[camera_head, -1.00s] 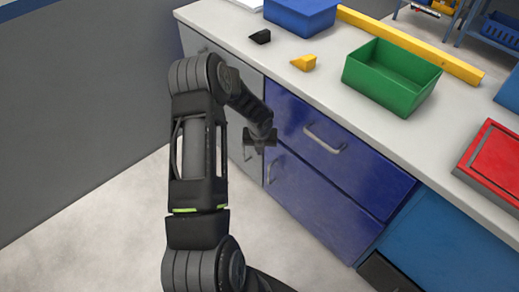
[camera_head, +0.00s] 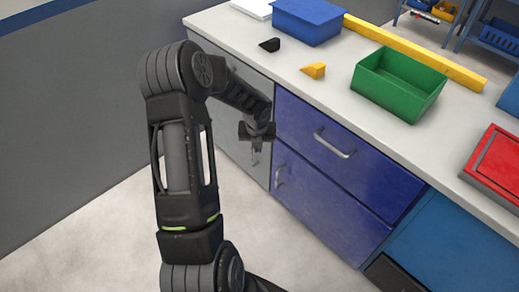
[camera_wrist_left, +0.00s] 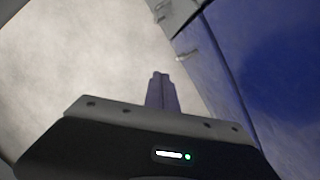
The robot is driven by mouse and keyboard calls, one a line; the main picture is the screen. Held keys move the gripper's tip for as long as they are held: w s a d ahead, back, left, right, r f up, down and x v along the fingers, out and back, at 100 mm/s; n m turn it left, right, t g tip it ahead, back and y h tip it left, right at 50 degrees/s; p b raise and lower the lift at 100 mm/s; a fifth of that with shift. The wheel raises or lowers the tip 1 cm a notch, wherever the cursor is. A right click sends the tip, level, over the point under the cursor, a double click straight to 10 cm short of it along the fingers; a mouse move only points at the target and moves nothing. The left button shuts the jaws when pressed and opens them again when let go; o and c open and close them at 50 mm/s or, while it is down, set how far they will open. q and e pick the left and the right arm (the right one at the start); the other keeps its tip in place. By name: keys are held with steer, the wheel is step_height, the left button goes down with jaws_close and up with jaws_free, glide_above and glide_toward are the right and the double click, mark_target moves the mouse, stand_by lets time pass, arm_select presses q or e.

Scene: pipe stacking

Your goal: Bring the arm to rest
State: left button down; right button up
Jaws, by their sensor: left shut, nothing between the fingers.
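My left arm (camera_head: 185,160) comes up from the bottom of the head view and bends at the top. Its gripper (camera_head: 256,155) hangs down in front of the cabinet, below the worktop edge. The gripper is shut and empty. In the left wrist view its closed fingers (camera_wrist_left: 161,90) point toward the floor and the cabinet front. My right gripper is not in view.
The cabinet has blue drawers (camera_head: 345,165) with protruding handles close to the gripper. On the worktop stand a green bin (camera_head: 400,85), a blue box (camera_head: 305,20), a yellow bar (camera_head: 420,55), small yellow (camera_head: 314,70) and black (camera_head: 270,45) pieces, and a red case (camera_head: 497,160). Left floor is clear.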

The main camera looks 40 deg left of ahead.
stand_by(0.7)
arm_select(q)
steer(key=s+d+f+n+t+h+p, duration=0.1)
steer(key=d+f+n+t+h+p, duration=0.25)
steer(key=d+n, duration=1.8)
steer(key=s+d+n+g+h+p, duration=0.2)
steer(key=s+d+n+g+p, duration=0.3)
steer(key=s+d, duration=1.3)
steer(key=s+n, duration=0.1)
steer(key=n, duration=0.2)
steer(key=shift+s+p, duration=0.25)
steer(key=shift+p, duration=0.05)
